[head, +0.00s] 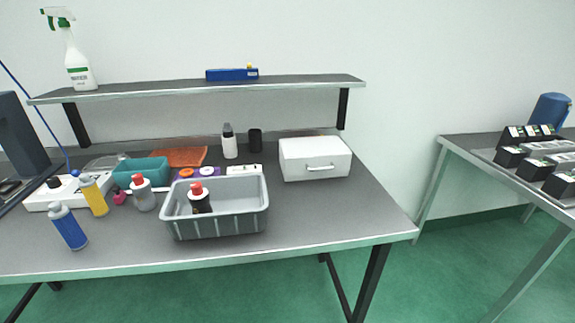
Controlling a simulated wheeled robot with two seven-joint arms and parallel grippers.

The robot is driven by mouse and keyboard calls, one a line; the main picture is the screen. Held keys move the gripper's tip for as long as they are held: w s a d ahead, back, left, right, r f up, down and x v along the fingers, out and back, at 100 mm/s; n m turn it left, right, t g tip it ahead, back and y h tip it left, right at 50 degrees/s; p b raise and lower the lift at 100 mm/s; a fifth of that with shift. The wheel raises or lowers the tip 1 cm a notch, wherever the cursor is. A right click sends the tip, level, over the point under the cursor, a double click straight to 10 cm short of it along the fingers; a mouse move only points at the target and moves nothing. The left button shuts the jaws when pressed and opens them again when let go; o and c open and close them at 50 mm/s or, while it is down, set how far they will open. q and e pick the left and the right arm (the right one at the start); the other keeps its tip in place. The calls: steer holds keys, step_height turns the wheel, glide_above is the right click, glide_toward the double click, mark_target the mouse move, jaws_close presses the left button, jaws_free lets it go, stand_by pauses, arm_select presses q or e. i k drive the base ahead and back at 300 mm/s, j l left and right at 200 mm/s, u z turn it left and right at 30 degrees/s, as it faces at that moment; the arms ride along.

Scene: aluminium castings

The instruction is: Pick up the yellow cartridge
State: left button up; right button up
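A yellow cartridge (96,200) with a pale cap stands on the left part of the grey workbench (320,220), leaning slightly in the picture. It is in front of a white flat device (50,196). A blue cartridge (69,230) of similar shape stands nearer the front edge, to its left. A grey bottle with a red cap (143,196) stands to its right. Neither of my grippers shows in the head view.
A grey crate (215,226) holds a dark red-capped bottle (200,202). A teal container (142,171), an orange cloth (180,157) and a white box (315,163) are behind. A shelf (200,90) overhangs the back. The bench's right front is clear.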

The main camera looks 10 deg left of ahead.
mark_target(89, 187)
steer(key=u, duration=1.7)
